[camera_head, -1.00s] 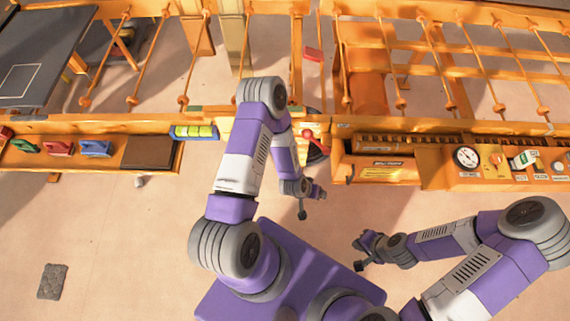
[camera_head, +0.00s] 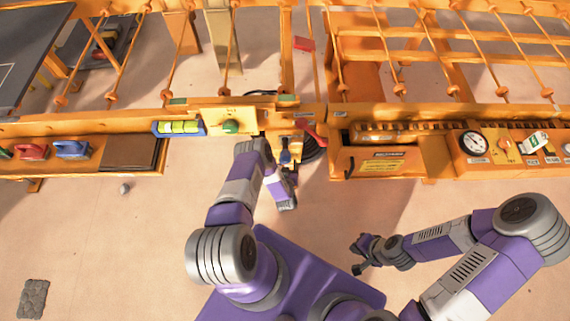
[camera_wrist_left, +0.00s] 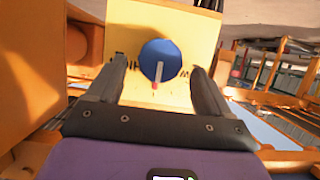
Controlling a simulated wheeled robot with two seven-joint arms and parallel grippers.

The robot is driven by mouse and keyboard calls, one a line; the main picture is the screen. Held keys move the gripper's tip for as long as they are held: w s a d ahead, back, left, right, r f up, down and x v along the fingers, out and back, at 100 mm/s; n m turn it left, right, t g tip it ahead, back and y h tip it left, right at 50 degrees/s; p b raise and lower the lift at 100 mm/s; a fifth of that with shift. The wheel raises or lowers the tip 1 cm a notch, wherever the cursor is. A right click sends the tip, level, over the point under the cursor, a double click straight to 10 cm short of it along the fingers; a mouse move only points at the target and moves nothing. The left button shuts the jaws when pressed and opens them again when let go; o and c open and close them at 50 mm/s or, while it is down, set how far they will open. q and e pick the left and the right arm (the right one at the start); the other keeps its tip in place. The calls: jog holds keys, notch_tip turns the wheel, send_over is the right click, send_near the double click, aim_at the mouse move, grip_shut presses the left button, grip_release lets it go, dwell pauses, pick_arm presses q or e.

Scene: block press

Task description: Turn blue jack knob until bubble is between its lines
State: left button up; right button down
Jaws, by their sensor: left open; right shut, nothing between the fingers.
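The blue jack knob (camera_wrist_left: 160,60) shows in the left wrist view on a pale yellow plate (camera_wrist_left: 120,17). It has a light pointer bar with a red tip pointing down. My left gripper (camera_wrist_left: 158,66) is open, with one dark finger on each side of the knob; I cannot tell whether they touch it. In the head view the left fingers are small and hard to make out. The spirit level (camera_head: 180,127), a blue frame with a yellow-green vial, sits on the orange beam; its bubble is too small to place. My right gripper (camera_head: 360,256) is shut and empty, over open floor.
A green knob (camera_head: 231,126) sits on a yellow plate right of the level. A red lever (camera_head: 312,132) stands close to the right of my left arm. A gauge (camera_head: 473,143) and switches line the right panel.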

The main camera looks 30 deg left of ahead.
pick_arm(q)
jog(key=shift+x, duration=1.05)
jog(key=shift+c, duration=0.3)
jog(key=c, duration=1)
jog(key=shift+o, duration=0.2)
jog(key=shift+d+b, duration=0.1)
jog(key=shift+b, duration=0.2)
jog(key=shift+w+d+f+m+g+y, duration=0.1)
jog(key=shift+m+g+y, duration=0.2)
jog(key=shift+m+y, duration=0.65)
jog(key=shift+d+f+m+g+y, duration=0.15)
jog(key=shift+m+g+y, duration=0.25)
jog(key=shift+m, duration=0.9)
jog(key=shift+w+d+r+m+g+y, duration=0.1)
jog(key=shift+m+g+y, duration=0.1)
jog(key=shift+m+y, duration=0.75)
jog(key=shift+m, duration=0.3)
